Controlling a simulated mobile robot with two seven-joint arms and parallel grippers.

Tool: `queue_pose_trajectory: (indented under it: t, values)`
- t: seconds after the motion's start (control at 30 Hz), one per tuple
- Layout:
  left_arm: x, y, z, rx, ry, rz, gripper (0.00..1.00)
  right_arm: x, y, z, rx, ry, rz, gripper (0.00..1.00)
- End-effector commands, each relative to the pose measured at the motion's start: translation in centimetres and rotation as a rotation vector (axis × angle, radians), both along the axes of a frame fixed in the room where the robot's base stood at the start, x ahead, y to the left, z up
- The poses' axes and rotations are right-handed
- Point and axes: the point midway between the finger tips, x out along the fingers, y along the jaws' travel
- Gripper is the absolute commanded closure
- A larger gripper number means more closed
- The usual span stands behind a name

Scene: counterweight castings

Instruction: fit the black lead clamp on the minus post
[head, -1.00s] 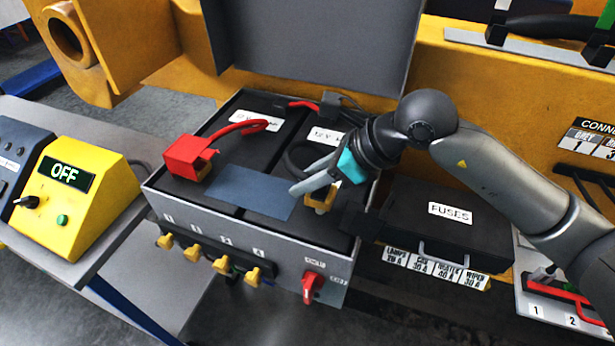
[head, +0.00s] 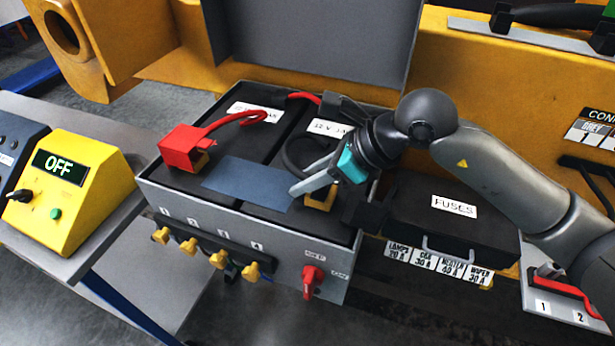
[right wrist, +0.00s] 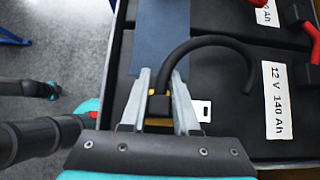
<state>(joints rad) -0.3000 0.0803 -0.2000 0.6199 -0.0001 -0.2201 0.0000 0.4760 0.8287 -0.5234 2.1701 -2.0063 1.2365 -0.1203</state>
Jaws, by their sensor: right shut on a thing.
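The black lead clamp (right wrist: 159,104) sits between the fingers of my right gripper (right wrist: 158,100) in the right wrist view, with brass showing at its edges. Its black lead (right wrist: 205,42) curves away over the battery top. In the head view my right gripper (head: 312,186) is shut on the clamp low over the right-hand battery, and the clamp's brass part (head: 322,198) shows beside the fingers. The minus post cannot be made out; the clamp and fingers cover that area. I cannot tell whether the clamp touches a post. My left gripper's fingers do not show.
A red clamp (head: 182,147) with a red lead sits on the left-hand battery. A blue-grey sheet (head: 248,184) lies across both batteries. The grey box wall (head: 190,205) surrounds them, with its raised lid (head: 315,45) behind. A fuse box (head: 455,225) stands close on the right.

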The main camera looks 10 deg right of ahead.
Motion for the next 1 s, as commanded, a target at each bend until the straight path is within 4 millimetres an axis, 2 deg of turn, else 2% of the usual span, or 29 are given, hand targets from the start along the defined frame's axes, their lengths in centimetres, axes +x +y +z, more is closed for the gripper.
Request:
queue_pose_trajectory:
  t: [0.27,0.3,0.6,0.87,1.0]
  values:
    - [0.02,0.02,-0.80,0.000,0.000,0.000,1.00,0.02,0.01,-0.71,0.000,-0.002,0.000,1.00]
    - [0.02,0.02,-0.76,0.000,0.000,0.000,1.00,0.02,0.01,-0.67,0.000,-0.002,0.000,0.69]
    - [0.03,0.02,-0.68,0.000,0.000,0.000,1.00,0.01,0.00,-0.61,0.001,-0.001,0.000,0.36]
    - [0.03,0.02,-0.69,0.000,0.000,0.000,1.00,-0.03,-0.07,-0.63,-0.001,0.001,0.000,0.36]
    - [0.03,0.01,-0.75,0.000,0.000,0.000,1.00,-0.33,-0.70,0.11,-0.003,-0.002,-0.002,0.36]
